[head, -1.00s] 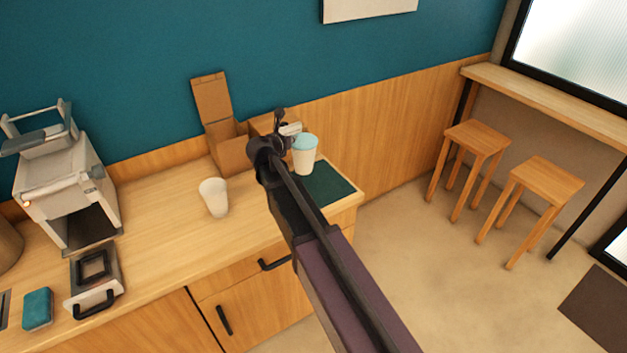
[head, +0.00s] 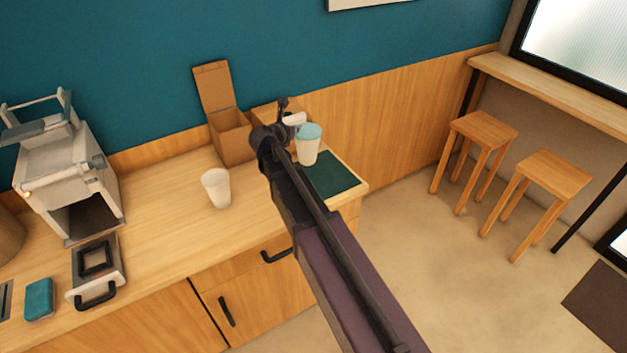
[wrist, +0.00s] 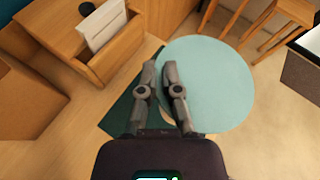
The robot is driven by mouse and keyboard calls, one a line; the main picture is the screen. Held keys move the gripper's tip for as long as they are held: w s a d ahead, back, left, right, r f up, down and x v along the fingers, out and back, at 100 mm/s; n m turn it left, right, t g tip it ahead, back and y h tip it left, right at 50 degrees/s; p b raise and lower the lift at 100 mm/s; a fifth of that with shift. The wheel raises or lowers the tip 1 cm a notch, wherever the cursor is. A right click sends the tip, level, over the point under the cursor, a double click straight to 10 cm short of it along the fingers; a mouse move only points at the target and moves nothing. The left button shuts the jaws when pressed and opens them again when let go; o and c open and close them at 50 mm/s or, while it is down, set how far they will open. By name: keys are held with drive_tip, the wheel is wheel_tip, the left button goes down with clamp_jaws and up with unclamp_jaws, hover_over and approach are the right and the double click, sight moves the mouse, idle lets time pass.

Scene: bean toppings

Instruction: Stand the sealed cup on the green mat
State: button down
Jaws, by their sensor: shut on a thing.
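The sealed cup (head: 307,150) is white with a pale blue lid and looks upright in the head view. In the wrist view its round lid (wrist: 220,85) fills the right of centre. My gripper (head: 287,122) is at the cup's left side in the head view. Its two fingers (wrist: 160,75) are close together over the lid's left part in the wrist view, shut on the cup. The green mat (head: 335,177) lies under and in front of the cup at the counter's right end. I cannot tell whether the cup's base touches it.
An open white cup (head: 216,189) stands on the counter, left of my arm. An open cardboard box (head: 232,138) and a wooden holder with a white item (wrist: 105,28) are behind. A sealing machine (head: 70,170) is at left. Stools (head: 480,130) stand at right.

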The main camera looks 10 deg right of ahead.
drive_tip(key=s+d+f+m+g+h+b, duration=0.1)
drive_tip(key=s+f+b, duration=0.4)
drive_tip(key=s, duration=0.8)
drive_tip(key=shift+d+f+m+g+b, duration=0.3)
drive_tip(key=shift+d+f+m+b, duration=0.1)
drive_tip(key=shift+d+f, duration=0.2)
drive_tip(key=w+f+b, duration=0.1)
drive_tip(key=w, duration=1.3)
drive_tip(key=shift+w+d+f, duration=0.15)
drive_tip(key=shift+w+f, duration=0.1)
drive_tip(key=shift+w, duration=0.1)
drive_tip(key=shift+w+f+b, duration=0.35)
drive_tip(key=shift+f+b, duration=0.55)
drive_tip(key=shift+b, duration=0.15)
drive_tip(key=shift+w+f+b, duration=0.3)
drive_tip(key=shift+f+b, duration=0.6)
drive_tip(key=shift+b, duration=0.1)
drive_tip(key=shift+f, duration=0.1)
